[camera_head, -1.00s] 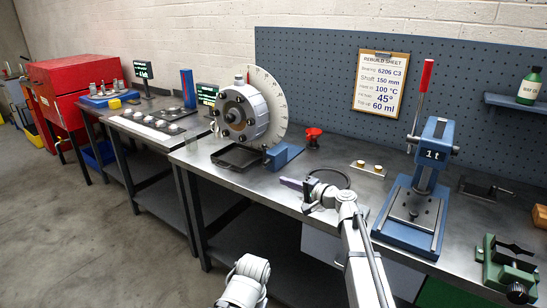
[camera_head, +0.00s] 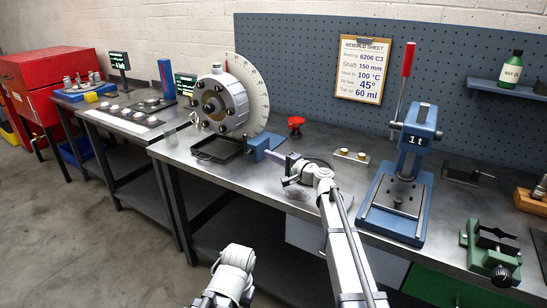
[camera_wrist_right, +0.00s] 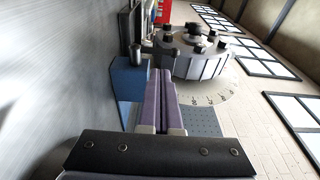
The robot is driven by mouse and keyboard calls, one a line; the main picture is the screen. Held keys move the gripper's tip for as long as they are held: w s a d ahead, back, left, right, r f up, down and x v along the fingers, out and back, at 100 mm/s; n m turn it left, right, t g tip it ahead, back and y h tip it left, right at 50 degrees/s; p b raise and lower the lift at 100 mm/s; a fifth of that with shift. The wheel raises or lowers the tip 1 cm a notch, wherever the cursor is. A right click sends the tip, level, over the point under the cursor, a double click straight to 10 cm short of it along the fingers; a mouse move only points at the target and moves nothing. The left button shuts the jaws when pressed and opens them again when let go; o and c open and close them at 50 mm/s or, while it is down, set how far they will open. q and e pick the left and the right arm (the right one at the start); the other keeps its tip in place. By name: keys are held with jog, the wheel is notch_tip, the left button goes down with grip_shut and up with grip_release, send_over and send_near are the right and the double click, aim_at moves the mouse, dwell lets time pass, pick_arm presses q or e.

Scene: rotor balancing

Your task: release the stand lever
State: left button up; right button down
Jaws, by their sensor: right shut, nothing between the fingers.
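The rotor (camera_head: 222,103), a grey bolted drum in front of a white graduated disc (camera_head: 252,90), is mounted on the stand. The stand's blue block (camera_head: 258,146) is at its lower right. My right gripper (camera_head: 268,154), with purple fingers, is at the block's right side in the head view. In the right wrist view, the shut, empty fingers (camera_wrist_right: 160,80) lie alongside the blue block (camera_wrist_right: 128,78). A short metal cylinder (camera_wrist_right: 137,54) shows at the block; I cannot tell whether it is the lever. Contact is unclear.
A dark tray (camera_head: 216,150) lies below the rotor. The blue press (camera_head: 408,165) and green vise (camera_head: 491,250) stand to the right.

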aim_at(246, 144)
jog(key=x, duration=0.9)
jog(key=shift+w+a, duration=0.25)
